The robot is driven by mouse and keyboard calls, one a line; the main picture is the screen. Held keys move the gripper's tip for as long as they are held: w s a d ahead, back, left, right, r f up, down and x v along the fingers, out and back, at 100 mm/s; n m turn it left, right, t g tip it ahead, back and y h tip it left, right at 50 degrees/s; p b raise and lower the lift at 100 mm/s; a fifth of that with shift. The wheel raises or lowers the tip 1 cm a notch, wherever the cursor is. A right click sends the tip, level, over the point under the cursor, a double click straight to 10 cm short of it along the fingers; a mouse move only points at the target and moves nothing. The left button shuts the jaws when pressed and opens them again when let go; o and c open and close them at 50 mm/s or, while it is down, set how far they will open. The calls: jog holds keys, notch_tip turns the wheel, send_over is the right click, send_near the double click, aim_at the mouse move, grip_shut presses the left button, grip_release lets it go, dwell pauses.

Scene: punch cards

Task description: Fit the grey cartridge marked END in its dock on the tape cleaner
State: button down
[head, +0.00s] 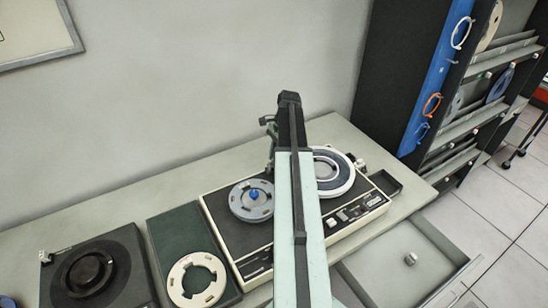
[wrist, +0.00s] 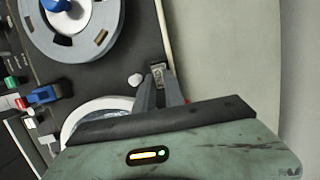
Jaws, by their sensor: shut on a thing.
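The tape cleaner (head: 259,263) stands on the bench in the head view, a cream box with a dark deck; the deck (wrist: 125,50) also shows in the wrist view. My gripper (wrist: 160,82) is shut on a small grey piece, which I take to be the cartridge (wrist: 158,71), with a pale patch on its end. I cannot read its marking. It shows close to the cleaner's back rim; I cannot tell whether it touches. In the head view my gripper (head: 270,158) hangs at the cleaner's back edge, partly behind my arm. I cannot make out the dock.
A grey reel with a blue hub (head: 254,194) sits left on the deck, and a pale-rimmed reel (head: 345,184) sits right. A small white knob (wrist: 135,79) is beside the fingers. A green tray with a cream ring (head: 176,275) lies left. An open drawer (head: 380,265) juts out at front right.

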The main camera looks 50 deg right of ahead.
jog(key=shift+f+b, duration=0.5)
jog(key=shift+f, duration=0.15)
jog(key=c, duration=1.3)
grip_release()
jog(key=shift+c, duration=1.1)
jog(key=shift+r, duration=0.2)
jog(key=p+v, duration=0.2)
jog(key=a+p+v, duration=0.1)
jog(key=p+v, duration=0.4)
jog(key=p, duration=0.1)
jog(key=shift+w+a+r, duration=0.25)
jog(key=shift+a+r, duration=0.05)
jog(key=shift+r, duration=0.3)
jog(key=shift+f, duration=0.15)
